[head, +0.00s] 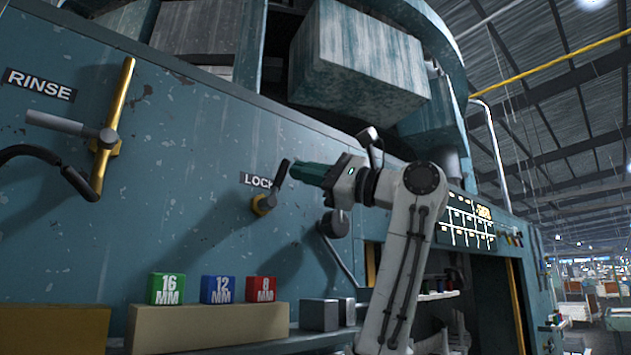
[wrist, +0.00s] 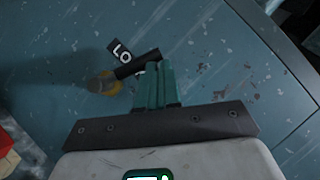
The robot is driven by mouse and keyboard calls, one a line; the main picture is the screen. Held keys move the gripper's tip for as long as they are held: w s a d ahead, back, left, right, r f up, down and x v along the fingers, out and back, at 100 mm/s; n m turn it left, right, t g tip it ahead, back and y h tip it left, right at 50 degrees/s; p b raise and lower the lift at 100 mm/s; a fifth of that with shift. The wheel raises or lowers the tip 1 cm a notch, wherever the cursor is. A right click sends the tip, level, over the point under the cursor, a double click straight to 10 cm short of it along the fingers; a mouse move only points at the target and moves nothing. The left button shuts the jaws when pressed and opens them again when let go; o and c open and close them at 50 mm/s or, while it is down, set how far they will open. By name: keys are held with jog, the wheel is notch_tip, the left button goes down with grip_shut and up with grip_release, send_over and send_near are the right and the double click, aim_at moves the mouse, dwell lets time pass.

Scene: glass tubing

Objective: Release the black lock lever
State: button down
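The black lock lever (head: 281,172) sits on a yellow round hub (head: 262,204) on the blue-green panel, beside the "LOCK" label (head: 257,180). It is tilted, its free end up and to the right. In the wrist view the lever (wrist: 136,64) runs from the yellow hub (wrist: 103,84) toward my fingertips and partly covers the label (wrist: 122,53). My gripper (head: 294,170) has green fingers close together, seemingly shut with nothing seen between them. In the wrist view the fingertips (wrist: 160,66) are right by the lever's free end; whether they touch it is unclear.
A "RINSE" handle (head: 110,135) with a yellow bar is at the left. Green (head: 167,288), blue (head: 218,289) and red (head: 262,289) size blocks stand on a ledge below. A grey round knob (head: 335,223) is under my gripper. The panel around the lever is mostly clear.

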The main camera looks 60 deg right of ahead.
jog(key=shift+w+a+r, duration=0.2)
jog(key=shift+a+r, duration=0.25)
jog(key=shift+a, duration=0.15)
jog(key=shift+w+a+r, duration=0.15)
jog(key=shift+a+r, duration=0.25)
jog(key=shift+a, duration=0.3)
